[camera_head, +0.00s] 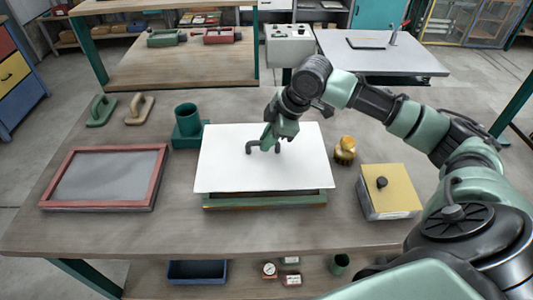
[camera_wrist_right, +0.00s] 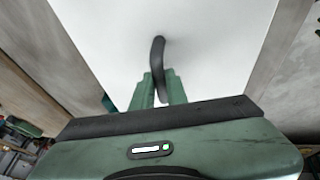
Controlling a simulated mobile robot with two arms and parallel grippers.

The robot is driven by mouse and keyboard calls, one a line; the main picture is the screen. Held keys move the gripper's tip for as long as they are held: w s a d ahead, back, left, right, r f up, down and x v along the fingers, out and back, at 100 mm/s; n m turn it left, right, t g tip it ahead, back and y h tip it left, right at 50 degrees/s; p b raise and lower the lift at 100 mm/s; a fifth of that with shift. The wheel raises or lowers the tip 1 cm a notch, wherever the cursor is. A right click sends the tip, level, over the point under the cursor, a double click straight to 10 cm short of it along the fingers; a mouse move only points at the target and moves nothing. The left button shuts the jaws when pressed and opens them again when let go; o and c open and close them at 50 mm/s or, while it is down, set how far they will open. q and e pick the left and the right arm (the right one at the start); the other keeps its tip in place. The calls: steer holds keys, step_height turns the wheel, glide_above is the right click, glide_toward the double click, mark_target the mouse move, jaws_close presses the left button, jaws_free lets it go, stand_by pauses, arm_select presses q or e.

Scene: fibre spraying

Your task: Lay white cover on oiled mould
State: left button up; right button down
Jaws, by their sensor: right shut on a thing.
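The white cover (camera_head: 225,165) is a flat white sheet with a dark bent handle (camera_head: 252,146) near its middle. It lies over or just above the green-framed mould (camera_head: 265,201), whose dark top edge and green front side show below the cover's front edge. I cannot tell whether they touch. The cover sits slightly askew to the mould. My right gripper (camera_head: 270,138) is shut on the cover's handle from above. In the right wrist view the handle (camera_wrist_right: 158,65) rises from the white cover (camera_wrist_right: 215,40) at my green fingers (camera_wrist_right: 160,90). My left gripper is not in view.
A red-framed grey screen (camera_head: 105,175) lies at left. A green cup in a holder (camera_head: 187,125) stands behind the cover's left side. A brass knobbed piece (camera_head: 345,150) and a yellow-lidded box (camera_head: 388,190) stand at right. Two handled floats (camera_head: 101,110) lie at back left.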

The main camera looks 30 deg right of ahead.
mark_target(269, 153)
steer(key=shift+f, duration=0.8)
step_height(269, 153, down, 4)
steer(key=shift+f+p, duration=0.15)
steer(key=shift+p, duration=0.15)
steer(key=c, duration=1.4)
jaws_free()
steer(key=shift+f, duration=0.1)
steer(key=b+v, duration=0.1)
steer(key=v, duration=1.1)
